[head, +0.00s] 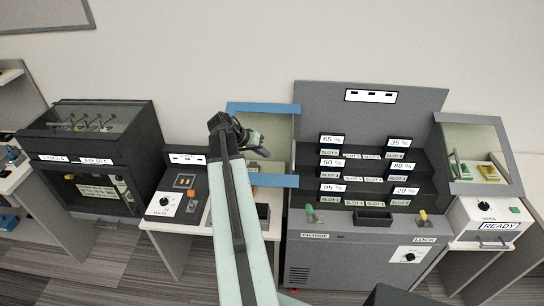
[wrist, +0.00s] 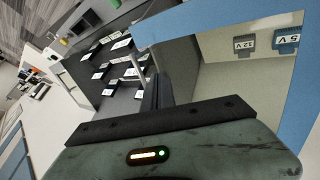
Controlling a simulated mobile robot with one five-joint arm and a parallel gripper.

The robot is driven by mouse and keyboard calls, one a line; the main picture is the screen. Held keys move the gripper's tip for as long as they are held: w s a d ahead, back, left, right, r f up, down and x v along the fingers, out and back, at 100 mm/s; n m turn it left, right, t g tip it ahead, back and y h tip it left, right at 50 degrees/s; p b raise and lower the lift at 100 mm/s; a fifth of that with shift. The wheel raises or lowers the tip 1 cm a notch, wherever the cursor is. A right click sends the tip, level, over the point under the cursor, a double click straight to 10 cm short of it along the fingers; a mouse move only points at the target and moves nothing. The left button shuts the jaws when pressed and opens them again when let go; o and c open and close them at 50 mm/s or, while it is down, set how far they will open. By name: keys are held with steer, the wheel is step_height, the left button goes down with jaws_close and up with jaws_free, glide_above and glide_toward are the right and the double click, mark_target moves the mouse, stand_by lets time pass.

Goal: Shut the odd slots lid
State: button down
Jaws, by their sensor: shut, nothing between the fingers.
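The charger (head: 360,235) is a grey cabinet with stepped rows of labelled slots (head: 362,170) under a tall grey back panel. A clear panel with a blue frame (head: 275,181) stands out from its left side; it looks like the odd slots lid, swung open, though I read no name on it. In the wrist view its blue frame (wrist: 215,20) crosses the top and right, with the clear pane inside. My gripper (head: 258,148) is shut and empty, at the panel in the head view. In the wrist view the dark fingers (wrist: 158,92) point toward the panel and slots.
A grey-framed clear panel (head: 478,155) stands out on the charger's right side. A green lever (head: 309,213) and a yellow lever (head: 423,215) are on its front ledge. A dark control box (head: 180,190) stands left, and a white READY box (head: 490,220) right.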

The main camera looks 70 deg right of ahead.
steer(key=b, duration=0.6)
glide_above(274, 173)
step_height(274, 173, down, 7)
steer(key=shift+d+r, duration=0.1)
steer(key=s, duration=0.1)
steer(key=s+p, duration=0.1)
steer(key=s+r, duration=0.1)
steer(key=shift+s+d, duration=0.25)
steer(key=shift+d, duration=0.15)
steer(key=shift+s+d, duration=0.1)
steer(key=shift+s, duration=0.25)
